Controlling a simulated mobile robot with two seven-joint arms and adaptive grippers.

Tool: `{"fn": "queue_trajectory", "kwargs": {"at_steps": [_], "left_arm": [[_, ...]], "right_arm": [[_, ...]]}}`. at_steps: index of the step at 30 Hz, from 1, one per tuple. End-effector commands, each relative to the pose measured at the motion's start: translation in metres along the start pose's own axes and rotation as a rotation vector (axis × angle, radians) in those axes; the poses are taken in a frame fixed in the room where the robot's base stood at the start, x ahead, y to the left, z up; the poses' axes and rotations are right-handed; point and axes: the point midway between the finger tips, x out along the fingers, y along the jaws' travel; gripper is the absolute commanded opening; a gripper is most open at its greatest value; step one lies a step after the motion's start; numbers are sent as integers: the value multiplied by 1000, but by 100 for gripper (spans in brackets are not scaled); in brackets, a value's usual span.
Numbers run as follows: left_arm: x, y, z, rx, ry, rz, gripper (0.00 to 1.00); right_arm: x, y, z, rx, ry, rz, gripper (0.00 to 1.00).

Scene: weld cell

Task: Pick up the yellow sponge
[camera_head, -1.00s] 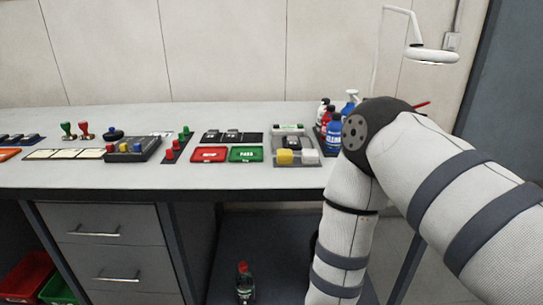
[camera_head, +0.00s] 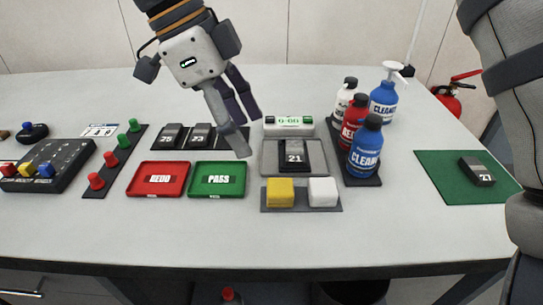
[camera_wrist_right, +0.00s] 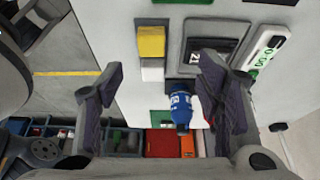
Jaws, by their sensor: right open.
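The yellow sponge (camera_head: 280,192) sits on the left part of a small dark tray (camera_head: 302,208) near the table's front, with a white block (camera_head: 323,191) just to its right. In the right wrist view the sponge (camera_wrist_right: 151,42) is at upper centre, beyond the fingertips. My right gripper (camera_head: 250,133) hangs above the table, behind and left of the sponge, apart from it. Its fingers are spread and empty; the wrist view shows a wide gap between them (camera_wrist_right: 160,78). My left gripper is out of view.
Behind the sponge lies a grey fixture (camera_head: 268,168) with a dark block marked 21. Bottles (camera_head: 364,150) stand to the right. Red (camera_head: 158,179) and green (camera_head: 217,179) trays lie to the left. The table front (camera_head: 300,240) is clear.

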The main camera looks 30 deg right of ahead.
Motion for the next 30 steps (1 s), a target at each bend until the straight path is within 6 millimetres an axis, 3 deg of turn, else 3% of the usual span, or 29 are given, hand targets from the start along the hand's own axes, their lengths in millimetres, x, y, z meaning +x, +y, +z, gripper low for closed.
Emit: {"fn": "queue_trajectory", "kwargs": {"at_steps": [19,28,30], "left_arm": [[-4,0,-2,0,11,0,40],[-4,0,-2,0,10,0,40],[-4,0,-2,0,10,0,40]], "right_arm": [[110,6,-10,0,0,2,60],[120,6,-10,0,-2,-1,60],[120,6,-10,0,-2,-1,44]]}}
